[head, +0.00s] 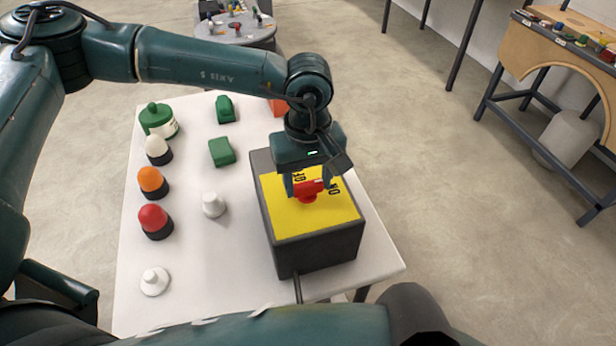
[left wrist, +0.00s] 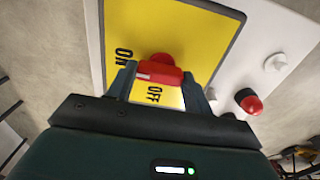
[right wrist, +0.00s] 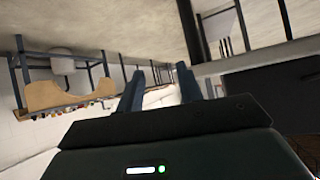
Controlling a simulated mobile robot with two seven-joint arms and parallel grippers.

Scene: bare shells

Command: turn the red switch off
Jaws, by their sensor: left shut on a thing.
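The red switch (head: 308,190) is a turning handle on the yellow top face (head: 315,218) of a dark box (head: 318,252) on the white table. ON and OFF are printed in black on the yellow face. My left gripper (head: 308,184) reaches down from above and is shut on the red switch. In the left wrist view the red switch (left wrist: 160,68) sits between the fingers, with a pale mark near its left end. OFF lies just below it and ON to its left. My right gripper (right wrist: 160,88) is open and empty, away from the box.
The white table (head: 215,265) also bears a green-and-white jar (head: 158,121), green blocks (head: 222,152), and domed pieces in white, orange and red (head: 153,218). A cable (head: 298,288) leaves the box's front. Other tables stand at the back and far right. Floor right of the table is clear.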

